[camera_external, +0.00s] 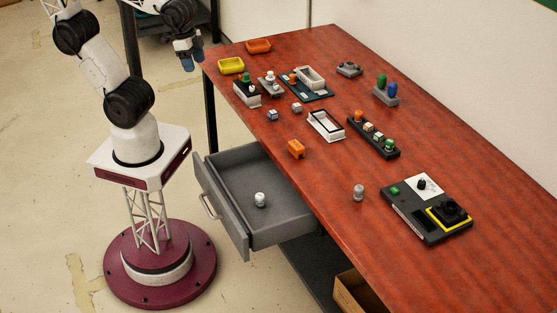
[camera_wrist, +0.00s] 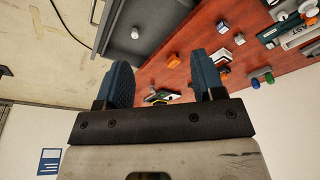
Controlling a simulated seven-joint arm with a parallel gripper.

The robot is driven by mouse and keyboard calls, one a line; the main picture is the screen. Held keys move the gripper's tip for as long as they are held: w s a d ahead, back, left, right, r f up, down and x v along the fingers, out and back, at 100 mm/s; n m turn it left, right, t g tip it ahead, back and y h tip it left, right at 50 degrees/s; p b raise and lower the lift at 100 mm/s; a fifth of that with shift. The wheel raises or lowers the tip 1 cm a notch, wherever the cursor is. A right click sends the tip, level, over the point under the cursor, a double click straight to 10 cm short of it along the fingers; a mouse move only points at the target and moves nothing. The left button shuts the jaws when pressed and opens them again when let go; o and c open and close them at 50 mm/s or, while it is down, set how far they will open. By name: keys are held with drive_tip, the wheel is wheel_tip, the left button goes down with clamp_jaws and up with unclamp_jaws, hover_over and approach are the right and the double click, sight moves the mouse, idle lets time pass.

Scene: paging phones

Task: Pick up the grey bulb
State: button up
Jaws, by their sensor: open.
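A small grey bulb-like piece (camera_external: 358,191) stands upright on the red table, left of the dark device with the yellow-framed knob. A paler, whitish-grey bulb-like piece (camera_external: 260,199) stands in the open drawer (camera_external: 228,172); it also shows in the wrist view (camera_wrist: 135,33). I cannot tell for sure which one is the grey bulb. My gripper (camera_external: 189,60) is raised off the table's far left corner, well away from both pieces. In the wrist view its blue fingers (camera_wrist: 161,72) are wide apart with nothing held between them.
The dark device (camera_external: 427,217) is near the table's right side. A yellow tray (camera_external: 231,65), an orange tray (camera_external: 258,46), a white frame box (camera_external: 325,125), an orange block (camera_external: 296,149) and racks of coloured bulbs (camera_external: 373,138) fill the far half.

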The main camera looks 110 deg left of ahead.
drive_tip(key=w+d+n+g+h, duration=0.1)
drive_tip(key=w+d+n+h, duration=0.15)
drive_tip(key=w, duration=0.45)
drive_tip(key=w+d+n+h, duration=0.2)
drive_tip(key=w+d+n, duration=0.1)
drive_tip(key=w, duration=0.5)
drive_tip(key=n+t+h, duration=0.1)
drive_tip(key=n+h, duration=0.5)
drive_tip(key=n, duration=0.5)
approach(358, 187)
drive_tip(key=s+d+r, duration=0.2)
drive_tip(key=s+r, duration=0.1)
drive_tip(key=s, duration=0.3)
drive_tip(key=s+d+r, duration=0.2)
drive_tip(key=s+r, duration=0.1)
drive_tip(key=s, duration=0.4)
drive_tip(key=w+f+n+t, duration=0.1)
drive_tip(key=w+f+n, duration=0.1)
drive_tip(key=w+f, duration=0.1)
drive_tip(key=w+f+n+t+h, duration=0.1)
drive_tip(key=w+f+n, duration=0.1)
drive_tip(key=w+f, duration=0.2)
drive_tip(key=w+a+f+n+t, duration=0.1)
drive_tip(key=w+f+n, duration=0.2)
drive_tip(key=w, duration=0.3)
drive_tip(key=shift+f+t+h, duration=0.25)
drive_tip(key=shift+f+t, duration=0.05)
drive_tip(key=shift+d, duration=0.1)
drive_tip(key=shift+x, duration=1.25)
drive_tip(key=shift+x, duration=2.6)
